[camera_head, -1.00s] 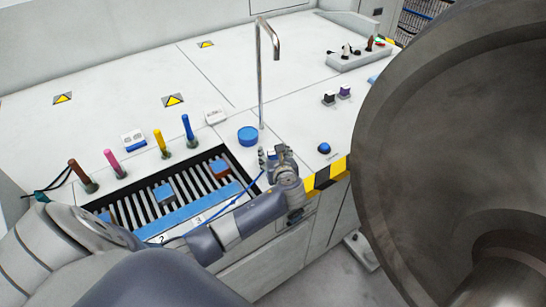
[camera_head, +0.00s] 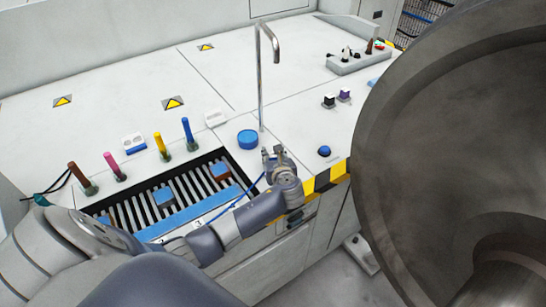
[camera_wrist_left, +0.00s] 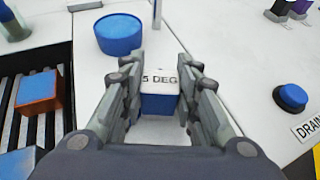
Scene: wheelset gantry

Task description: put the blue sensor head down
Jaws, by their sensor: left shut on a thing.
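The blue sensor head (camera_wrist_left: 160,104) is between the fingers of my left gripper (camera_wrist_left: 156,74) in the left wrist view. Its pale top edge carries a label, of which "5 DEG" shows. In the head view my left gripper (camera_head: 273,153) is over the front of the white bench, just right of the slotted tray, and hides most of the head. A thin blue cable (camera_head: 240,197) runs down and left beside the gripper. I cannot tell whether the head touches the bench. My right gripper is not in view.
A round blue tub (camera_head: 248,139) stands just beyond the gripper, near a tall bent metal pipe (camera_head: 261,85). The slotted tray (camera_head: 200,182) holds several small blocks. A blue button (camera_head: 324,151) is to the right. A large brown wheel (camera_head: 450,150) blocks the right side.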

